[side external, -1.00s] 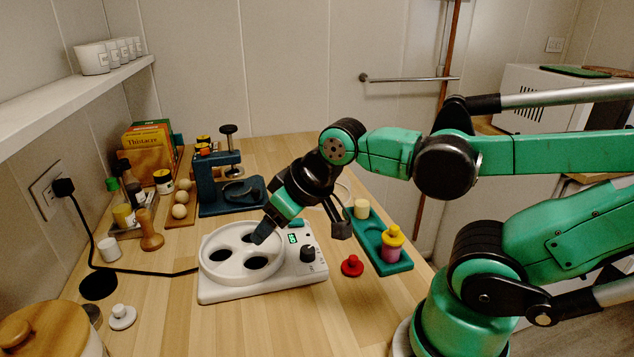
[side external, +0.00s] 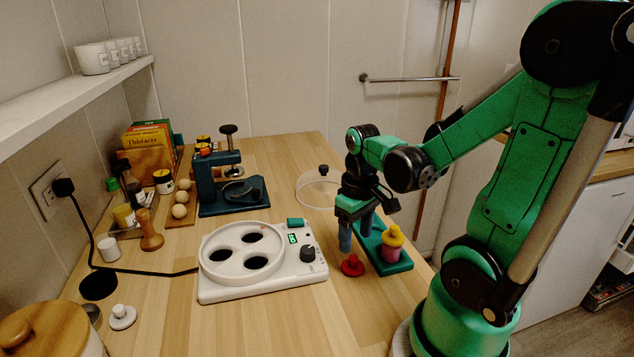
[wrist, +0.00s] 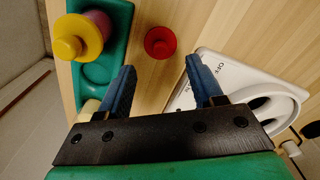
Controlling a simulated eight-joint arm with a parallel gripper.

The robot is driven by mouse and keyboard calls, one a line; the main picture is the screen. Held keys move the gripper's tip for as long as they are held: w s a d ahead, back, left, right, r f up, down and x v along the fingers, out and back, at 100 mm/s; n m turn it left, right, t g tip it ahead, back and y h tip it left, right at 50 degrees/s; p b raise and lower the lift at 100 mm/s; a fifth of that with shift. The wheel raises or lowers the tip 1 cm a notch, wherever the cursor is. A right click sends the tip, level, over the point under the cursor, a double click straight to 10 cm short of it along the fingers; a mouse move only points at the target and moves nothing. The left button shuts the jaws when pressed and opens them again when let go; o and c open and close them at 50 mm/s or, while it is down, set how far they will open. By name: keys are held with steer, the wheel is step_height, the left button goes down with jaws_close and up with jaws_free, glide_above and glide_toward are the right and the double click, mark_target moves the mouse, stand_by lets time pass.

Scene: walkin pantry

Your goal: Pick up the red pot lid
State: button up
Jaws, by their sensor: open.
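The red pot lid (side external: 352,266) is a small round disc with a knob. It lies on the wooden counter between the white appliance and the green tray. In the wrist view the red pot lid (wrist: 160,42) shows whole, beyond the fingertips and between their lines. My gripper (side external: 356,240) points down above and just behind the lid in the side view. Its two blue fingers are apart with nothing between them, as the wrist view of my gripper (wrist: 160,75) also shows. In the side view the fingers hide part of the tray.
The green tray (side external: 399,268) holds a pink pot with a yellow lid (side external: 392,240), close right of the red lid. The white appliance (side external: 262,292) with round wells stands close left. A clear dome lid (side external: 308,192) lies behind. Bare counter (side external: 330,310) lies in front.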

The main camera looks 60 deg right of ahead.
mark_target(354, 257)
steer(key=shift+f, duration=2.3)
jaws_close()
